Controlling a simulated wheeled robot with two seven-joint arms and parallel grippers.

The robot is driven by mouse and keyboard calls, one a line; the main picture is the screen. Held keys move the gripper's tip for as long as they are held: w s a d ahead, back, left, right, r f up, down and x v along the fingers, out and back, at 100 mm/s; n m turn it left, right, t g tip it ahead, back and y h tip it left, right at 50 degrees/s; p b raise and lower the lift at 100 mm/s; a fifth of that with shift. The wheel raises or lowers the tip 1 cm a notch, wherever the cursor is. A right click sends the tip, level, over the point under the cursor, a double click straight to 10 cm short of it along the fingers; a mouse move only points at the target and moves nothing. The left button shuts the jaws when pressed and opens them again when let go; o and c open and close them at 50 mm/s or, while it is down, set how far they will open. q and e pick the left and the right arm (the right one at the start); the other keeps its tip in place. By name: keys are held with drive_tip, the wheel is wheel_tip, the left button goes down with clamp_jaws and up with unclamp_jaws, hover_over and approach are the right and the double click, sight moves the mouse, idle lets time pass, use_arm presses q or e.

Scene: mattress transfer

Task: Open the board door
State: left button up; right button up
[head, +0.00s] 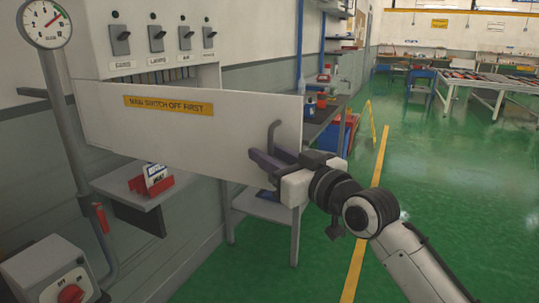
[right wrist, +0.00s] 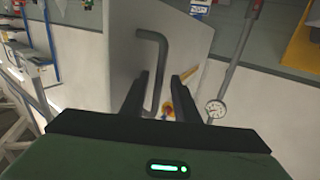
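The white board door (head: 215,122) carries a yellow label reading "MAIN SWITCH OFF FIRST" and a dark bar handle (head: 273,134) near its right end. It appears to stand away from the board, whose grey switches (head: 157,38) show above it. My right gripper (head: 265,160) is at the handle's lower part. In the right wrist view my right gripper (right wrist: 163,74) has its fingers apart, and the handle (right wrist: 160,60) appears between them, nearer the left finger. I cannot tell whether they touch. My left gripper is not in view.
A gauge on a post (head: 46,24) stands left. A grey box with a red knob (head: 70,290) is at lower left. A small shelf (head: 150,185) is below the door, and a side table (head: 265,205) stands behind it.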

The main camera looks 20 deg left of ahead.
drive_tip(key=b+v, duration=0.1)
drive_tip(key=v, duration=0.9)
drive_tip(key=shift+d, duration=0.2)
drive_tip(key=shift+s, duration=0.1)
